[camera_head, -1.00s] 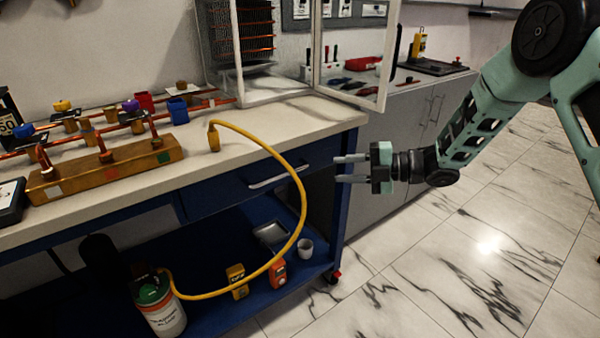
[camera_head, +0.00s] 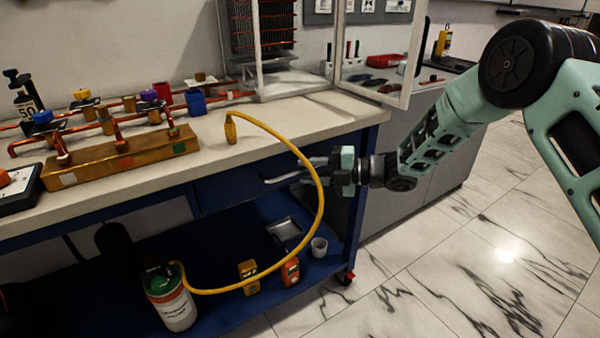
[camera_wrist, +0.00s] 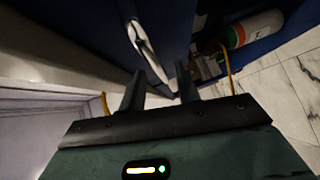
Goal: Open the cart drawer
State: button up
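The cart drawer (camera_head: 228,188) is a dark blue front under the pale worktop, and it looks closed. Its light metal bar handle (camera_head: 284,178) shows left of my gripper (camera_head: 308,168), and part of it is hidden behind the fingers and the yellow hose. In the wrist view, the handle (camera_wrist: 146,50) runs slantwise on the blue front, its lower end in line with the gap between my fingers (camera_wrist: 160,75). My fingers are apart with nothing held between them. I cannot tell whether they touch the handle.
A yellow hose (camera_head: 322,200) loops in front of the drawer, close to my gripper, down to a gas canister (camera_head: 170,303) on the lower shelf. A brass block with pipes (camera_head: 120,158) and a glass-doored case (camera_head: 405,90) stand on top. Marble floor right is clear.

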jog(key=shift+x, duration=1.4)
grip_shut()
